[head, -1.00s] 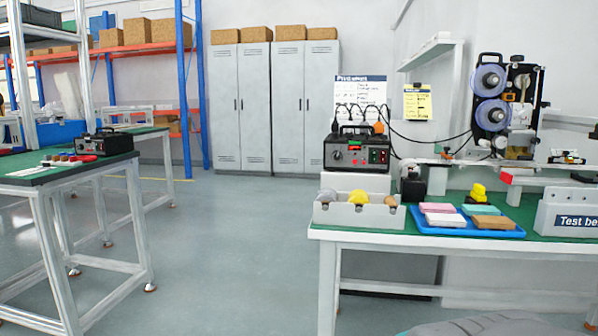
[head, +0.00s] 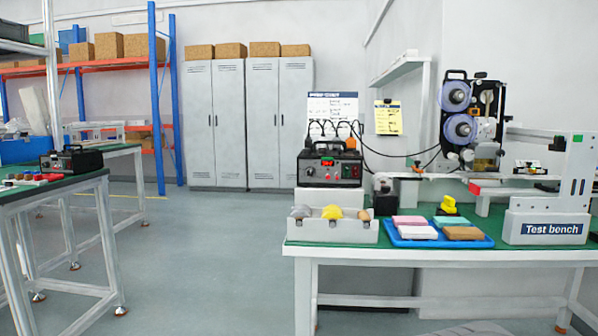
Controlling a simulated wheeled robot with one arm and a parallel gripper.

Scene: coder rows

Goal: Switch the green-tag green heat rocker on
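A black control box (head: 330,171) with a handle, a knob and a lit red display stands on a white block at the left of the right-hand bench. A second black box (head: 72,161) with a handle sits on the left table, seen at an angle. My gripper is not in view.
The right-hand bench (head: 390,252) holds a parts bin (head: 333,231), a blue tray (head: 440,243) with coloured blocks, a coder with blue reels (head: 470,120) and a "Test bench" sign (head: 551,229). Open floor (head: 210,270) lies between it and the left table (head: 60,186).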

